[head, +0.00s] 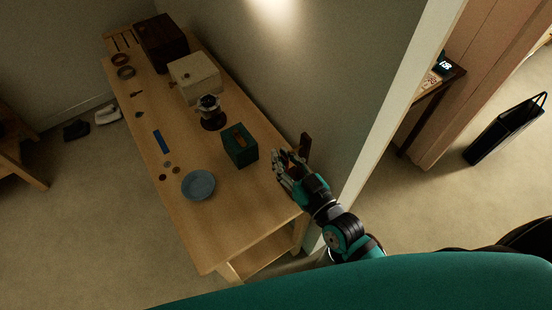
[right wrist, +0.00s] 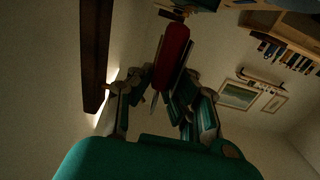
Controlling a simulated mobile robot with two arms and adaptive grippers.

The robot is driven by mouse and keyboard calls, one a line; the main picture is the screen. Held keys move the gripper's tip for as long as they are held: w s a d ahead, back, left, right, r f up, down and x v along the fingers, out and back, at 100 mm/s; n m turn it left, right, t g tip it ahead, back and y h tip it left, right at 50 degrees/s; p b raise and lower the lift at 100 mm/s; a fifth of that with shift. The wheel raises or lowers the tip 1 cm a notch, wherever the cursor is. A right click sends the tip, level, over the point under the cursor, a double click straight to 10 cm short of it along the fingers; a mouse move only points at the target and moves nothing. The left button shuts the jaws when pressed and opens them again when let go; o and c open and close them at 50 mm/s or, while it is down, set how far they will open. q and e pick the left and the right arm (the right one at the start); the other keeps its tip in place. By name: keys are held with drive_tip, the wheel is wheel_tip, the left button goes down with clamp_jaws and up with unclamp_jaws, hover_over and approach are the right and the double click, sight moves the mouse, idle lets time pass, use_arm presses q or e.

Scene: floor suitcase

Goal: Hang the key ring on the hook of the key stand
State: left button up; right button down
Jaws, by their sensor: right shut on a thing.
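My right gripper (head: 287,170) is over the near right end of the wooden table, beside a dark brown upright post (head: 305,146) that looks like the key stand. In the right wrist view the post (right wrist: 95,55) stands left of the fingers, apart from the held thing. My right gripper (right wrist: 160,105) is shut on a red elongated tag (right wrist: 172,57), which looks like part of the key ring; a thin grey pointed piece, perhaps a key (right wrist: 155,101), shows below it. The ring itself and the stand's hook cannot be made out. My left gripper is not in view.
The table (head: 225,225) also bears a teal box (head: 240,146), a blue-grey plate (head: 198,186), a dark grinder-like object (head: 211,113), a cream box (head: 196,78) and a dark box (head: 161,42). A wall runs close behind the post. The table's near left corner is clear.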

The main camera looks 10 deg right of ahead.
drive_tip(key=shift+w+d+f+b, duration=0.2)
drive_tip(key=shift+d+b, duration=0.1)
drive_tip(key=shift+d, duration=0.3)
drive_tip(key=shift+w+d+f+b, duration=0.1)
drive_tip(key=shift+w+d+b, duration=0.15)
drive_tip(key=shift+d, duration=0.35)
